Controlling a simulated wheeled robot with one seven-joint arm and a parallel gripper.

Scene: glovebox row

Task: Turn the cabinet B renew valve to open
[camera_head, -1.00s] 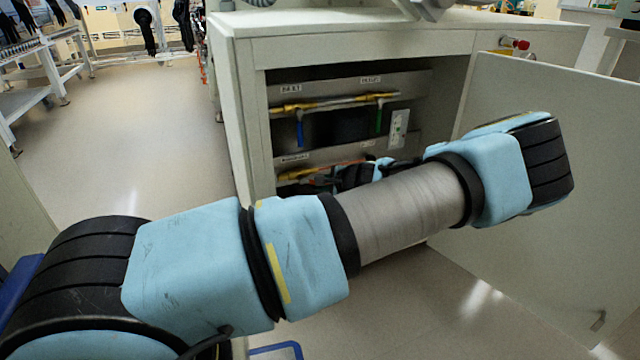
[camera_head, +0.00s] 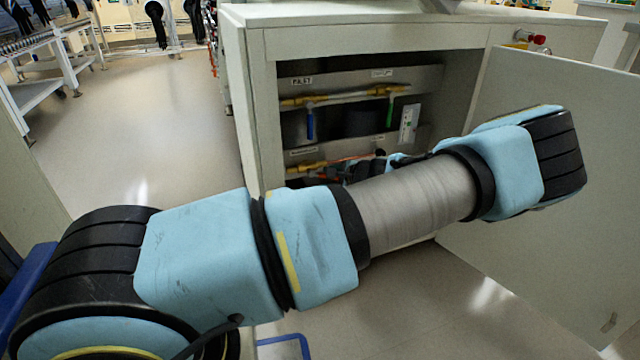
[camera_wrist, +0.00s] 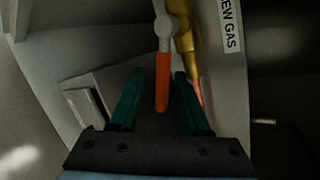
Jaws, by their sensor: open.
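The valve with an orange lever handle (camera_wrist: 162,85) shows in the wrist view, beside a brass fitting (camera_wrist: 183,35) and a label (camera_wrist: 231,22) ending in "EW GAS". My gripper (camera_wrist: 157,76) is open, with its two green fingers on either side of the orange handle. I cannot tell whether either finger touches it. In the head view, the lower brass pipe (camera_head: 306,167) with an orange line runs inside the open cabinet (camera_head: 257,110). My arm hides most of that area and my gripper's fingertips there.
Above it, an upper pipe carries a blue lever (camera_head: 310,124) and a green lever (camera_head: 389,115). The cabinet door (camera_head: 560,190) stands open at the right, close to my arm. A red knob (camera_head: 540,39) sits on the cabinet's right top. Open floor (camera_head: 150,120) lies left.

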